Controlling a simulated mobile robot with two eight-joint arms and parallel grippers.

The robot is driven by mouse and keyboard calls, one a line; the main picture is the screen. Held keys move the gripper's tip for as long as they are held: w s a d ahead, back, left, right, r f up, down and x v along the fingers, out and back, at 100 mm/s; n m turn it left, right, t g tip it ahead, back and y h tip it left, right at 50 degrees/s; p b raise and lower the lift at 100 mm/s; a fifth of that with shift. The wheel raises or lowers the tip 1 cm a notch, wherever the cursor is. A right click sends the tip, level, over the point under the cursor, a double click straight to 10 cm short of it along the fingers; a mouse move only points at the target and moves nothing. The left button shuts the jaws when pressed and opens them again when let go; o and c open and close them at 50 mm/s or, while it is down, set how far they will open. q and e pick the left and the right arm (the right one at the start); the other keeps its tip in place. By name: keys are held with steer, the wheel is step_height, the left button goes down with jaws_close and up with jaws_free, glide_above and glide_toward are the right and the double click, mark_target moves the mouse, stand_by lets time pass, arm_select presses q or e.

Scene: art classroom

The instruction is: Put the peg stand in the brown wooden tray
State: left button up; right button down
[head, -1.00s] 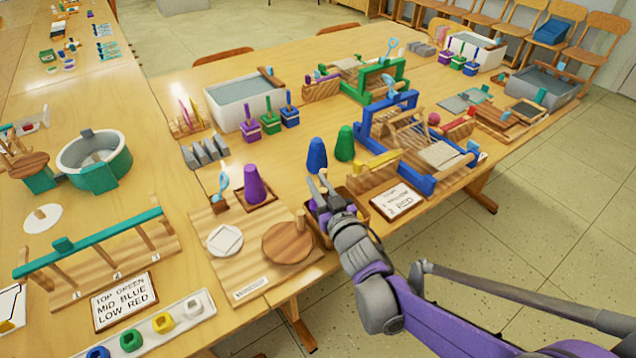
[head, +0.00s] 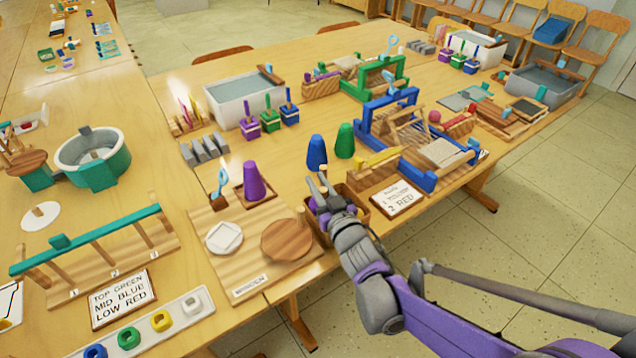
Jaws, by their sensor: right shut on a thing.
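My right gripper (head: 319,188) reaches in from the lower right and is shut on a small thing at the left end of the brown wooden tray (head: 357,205). A pale wooden peg tip shows just above the fingers; I take it as part of the peg stand (head: 323,168). The rest of the stand is hidden by the fingers and wrist, so I cannot tell whether its base touches the tray. The tray lies near the table's front edge, partly covered by my wrist. My left gripper is out of the picture.
A blue cone (head: 316,153) and a green cone (head: 345,141) stand just behind the tray. A blue loom (head: 428,181) and a sign card (head: 396,198) are to the right. A board with a round wooden disc (head: 283,242) and purple cone (head: 254,182) is left.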

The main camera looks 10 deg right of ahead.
steer(key=shift+s+f, duration=0.1)
steer(key=shift+f, duration=0.3)
steer(key=shift+w+r+p, duration=0.2)
steer(key=shift+r+p, duration=0.3)
step_height(320, 180, up, 7)
steer(key=p, duration=0.4)
stand_by(0.5)
stand_by(0.4)
steer(key=shift+w+f+b, duration=0.15)
steer(key=shift+f+b, duration=0.4)
steer(key=shift+f, duration=0.5)
steer(key=shift+f, duration=0.2)
stand_by(0.4)
steer(key=shift+f+b, duration=0.4)
steer(key=shift+f, duration=0.2)
